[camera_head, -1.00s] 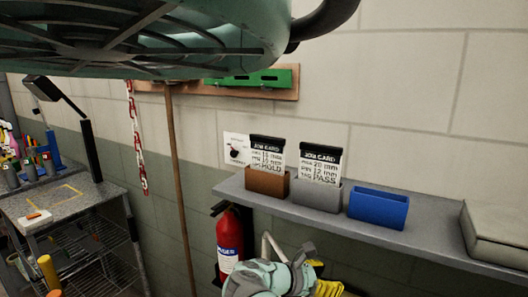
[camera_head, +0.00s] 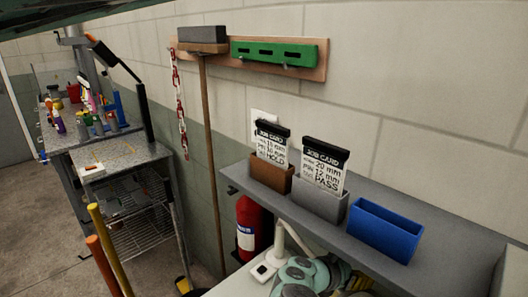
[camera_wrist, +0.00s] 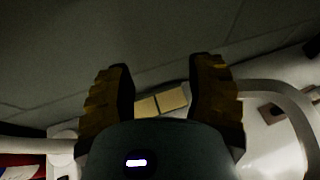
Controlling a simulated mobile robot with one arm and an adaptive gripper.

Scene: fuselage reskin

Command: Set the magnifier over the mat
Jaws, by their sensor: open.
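No magnifier can be made out for certain. A black post with a tilted black arm (camera_head: 144,112) stands at the back of the grey cart at left in the head view; whether it carries a lens is unclear. A white curved stand (camera_head: 283,236) is on the near white surface, partly hidden by my arm. My gripper (camera_wrist: 160,98) is open in the wrist view, its yellow ribbed fingers apart. Pale tan rectangles (camera_wrist: 162,103) show beyond the gap, and a white tube (camera_wrist: 283,92) curves at right.
A grey shelf (camera_head: 375,190) on the wall holds two job-card holders and a blue bin (camera_head: 384,230). A red extinguisher (camera_head: 252,228) is below it. Yellow and orange poles (camera_head: 104,240) stand before the cart. A broom handle (camera_head: 211,150) leans on the wall.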

